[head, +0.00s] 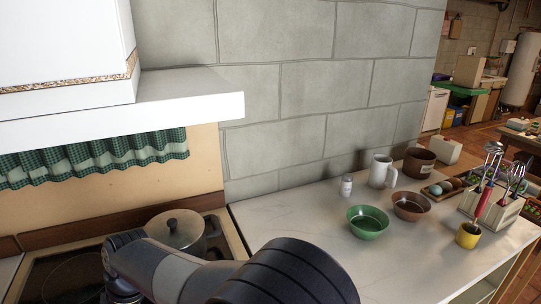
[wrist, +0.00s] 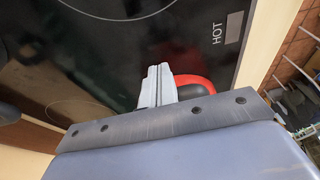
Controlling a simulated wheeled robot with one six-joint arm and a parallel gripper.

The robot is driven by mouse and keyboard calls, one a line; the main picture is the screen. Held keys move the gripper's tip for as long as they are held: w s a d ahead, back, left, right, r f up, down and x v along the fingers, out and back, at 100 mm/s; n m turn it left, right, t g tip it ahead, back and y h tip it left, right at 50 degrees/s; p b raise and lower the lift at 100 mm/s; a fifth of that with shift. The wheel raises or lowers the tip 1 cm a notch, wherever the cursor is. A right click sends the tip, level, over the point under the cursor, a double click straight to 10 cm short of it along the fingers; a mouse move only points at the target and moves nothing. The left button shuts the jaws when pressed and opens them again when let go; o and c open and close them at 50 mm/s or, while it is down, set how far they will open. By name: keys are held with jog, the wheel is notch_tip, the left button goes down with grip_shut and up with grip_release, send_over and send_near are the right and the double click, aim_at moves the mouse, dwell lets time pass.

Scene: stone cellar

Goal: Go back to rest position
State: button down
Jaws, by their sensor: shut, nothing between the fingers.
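My gripper (wrist: 157,85) shows in the wrist view with its two grey fingers pressed together, shut and empty. It is over the black cooktop (wrist: 205,40), near a panel marked HOT. A red, curved thing (wrist: 197,83) with a dark inside shows just behind and to the right of the fingers; I cannot tell what it is or whether they touch it. In the head view my arm crosses the bottom of the picture in front of the cooktop (head: 62,278), and my gripper is not visible there.
A lidded metal pot (head: 176,230) stands on the cooktop, close behind my arm. The white counter (head: 300,222) at right holds a green bowl (head: 368,222), a brown bowl (head: 411,207), a white pitcher (head: 381,171) and a utensil holder (head: 492,212). A white hood (head: 150,105) overhangs the cooktop.

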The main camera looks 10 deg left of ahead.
jog(key=shift+s+a, duration=0.2)
jog(key=shift+a, duration=0.15)
jog(key=w+d, duration=0.6)
jog(key=d, duration=0.3)
jog(key=w+d, duration=0.6)
jog(key=d, duration=0.2)
jog(key=w+d, duration=0.6)
jog(key=d, duration=0.3)
jog(key=shift+d+f, duration=0.15)
jog(key=shift+d, duration=0.15)
jog(key=v, duration=0.8)
jog(key=shift+s+d, duration=0.1)
